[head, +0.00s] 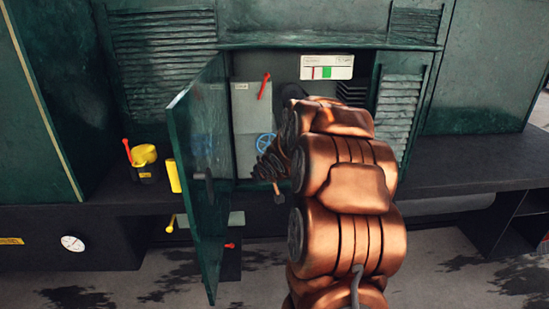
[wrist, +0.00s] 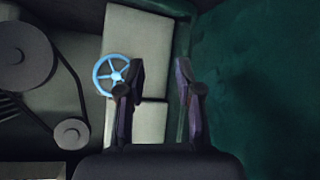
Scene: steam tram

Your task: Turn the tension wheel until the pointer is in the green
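The blue spoked wheel (head: 265,146) is mounted on a pale grey box inside the open cabinet. It also shows in the wrist view (wrist: 104,76), where the left finger overlaps its right edge. My gripper (wrist: 161,70) is open and empty, with the wheel to the left of the gap between its fingers. I cannot tell whether the finger touches the wheel. In the head view my gripper is dark and partly hidden by my copper arm, just below the wheel. The white gauge (head: 341,62) above shows a green band, with a thin red pointer left of it.
The green cabinet door (head: 205,190) stands open to the left. A red lever (head: 265,86) is above the wheel. A large pulley (wrist: 24,55) and a small one (wrist: 72,134) are left of the wheel.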

